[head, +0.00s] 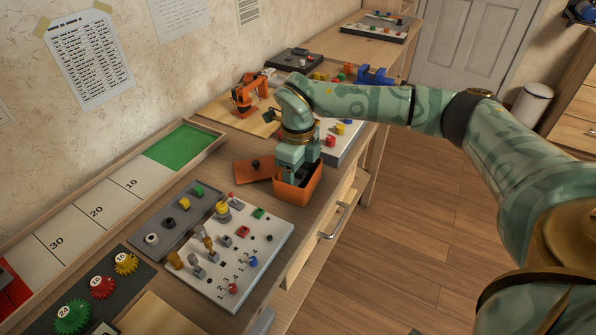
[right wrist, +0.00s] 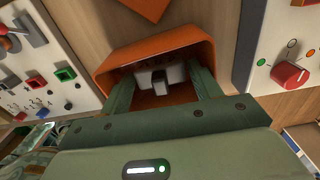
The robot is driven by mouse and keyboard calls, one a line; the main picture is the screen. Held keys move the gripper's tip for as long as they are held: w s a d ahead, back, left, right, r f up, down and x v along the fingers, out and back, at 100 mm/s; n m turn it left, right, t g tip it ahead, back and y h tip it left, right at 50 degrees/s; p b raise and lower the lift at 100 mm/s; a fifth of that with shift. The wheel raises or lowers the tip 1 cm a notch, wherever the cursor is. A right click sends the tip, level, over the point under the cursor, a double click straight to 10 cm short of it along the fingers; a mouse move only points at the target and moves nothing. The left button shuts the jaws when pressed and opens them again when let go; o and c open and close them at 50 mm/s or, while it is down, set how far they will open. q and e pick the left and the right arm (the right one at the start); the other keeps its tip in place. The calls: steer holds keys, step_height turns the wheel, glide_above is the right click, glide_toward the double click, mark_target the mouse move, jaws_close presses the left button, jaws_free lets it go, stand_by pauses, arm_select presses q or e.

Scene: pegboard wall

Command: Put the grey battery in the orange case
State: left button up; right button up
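The orange case (head: 298,188) stands open at the front edge of the workbench. It also shows in the right wrist view (right wrist: 180,42). My right gripper (head: 298,168) points down into the case. In the right wrist view its two fingers (right wrist: 160,76) are spread wide inside the case walls. The grey battery (right wrist: 176,72), a light grey block with a darker grip knob, sits inside the case between the fingers. The fingers stand clear of the knob. In the head view the gripper hides the battery. My left gripper is not in view.
An orange lid (head: 246,174) with a dark knob lies left of the case. A white pegboard panel (head: 243,262) is close in front. A grey-white panel (head: 352,140) and a small orange robot arm model (head: 248,94) stand behind. A drawer handle (head: 337,221) sticks out below.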

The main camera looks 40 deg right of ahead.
steer(key=shift+r, duration=0.2)
arm_select(q)
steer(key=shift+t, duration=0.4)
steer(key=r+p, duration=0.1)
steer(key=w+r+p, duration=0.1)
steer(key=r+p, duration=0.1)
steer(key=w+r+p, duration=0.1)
steer(key=p, duration=0.1)
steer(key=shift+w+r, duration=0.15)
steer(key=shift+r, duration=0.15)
arm_select(e)
step_height(320, 180, up, 12)
